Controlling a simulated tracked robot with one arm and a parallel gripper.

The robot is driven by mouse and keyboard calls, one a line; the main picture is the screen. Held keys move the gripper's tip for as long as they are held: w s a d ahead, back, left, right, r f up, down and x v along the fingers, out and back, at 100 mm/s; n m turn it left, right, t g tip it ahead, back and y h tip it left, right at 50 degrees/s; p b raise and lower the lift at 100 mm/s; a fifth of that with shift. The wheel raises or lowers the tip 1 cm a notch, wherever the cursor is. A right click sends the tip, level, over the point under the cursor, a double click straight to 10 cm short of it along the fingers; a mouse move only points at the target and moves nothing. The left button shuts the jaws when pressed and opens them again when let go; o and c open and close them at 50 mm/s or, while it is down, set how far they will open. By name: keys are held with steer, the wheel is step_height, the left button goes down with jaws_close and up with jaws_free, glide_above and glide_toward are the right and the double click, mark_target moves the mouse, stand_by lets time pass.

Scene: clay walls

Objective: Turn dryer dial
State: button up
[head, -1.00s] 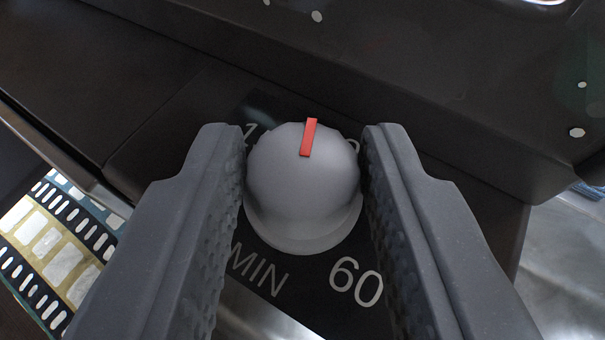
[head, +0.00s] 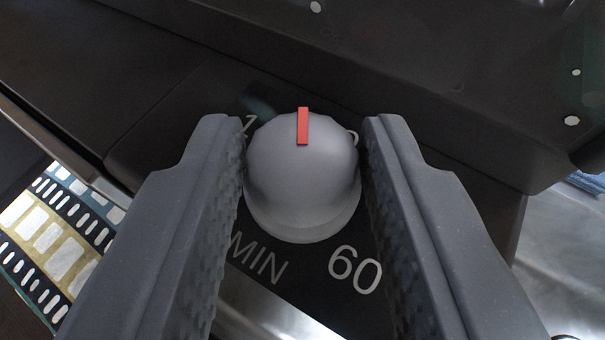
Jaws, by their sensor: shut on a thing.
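The dryer dial (head: 302,190) is a round grey knob in the middle of the head view. A red pointer mark (head: 302,126) on it points to the top of the picture. The dial sits on a dark panel with the label "MIN" (head: 258,259) below left and "60" (head: 355,270) below right. Other numbers behind the dial are partly hidden by it and the fingers. My gripper (head: 304,150) is shut on the dial, with one textured finger against each side.
A dark dryer body (head: 420,80) with light round spots rises behind the dial. A film-strip patterned surface (head: 50,240) lies at the lower left. A shiny grey surface (head: 565,260) shows at the right.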

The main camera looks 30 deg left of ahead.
stand_by(0.3)
steer(key=o, duration=0.9)
steer(key=shift+w, duration=0.1)
steer(key=shift+o, duration=0.2)
steer(key=p+v, duration=0.1)
steer(key=v, duration=1.2)
steer(key=shift+s+d+p, duration=0.15)
steer(key=shift+s+p, duration=0.2)
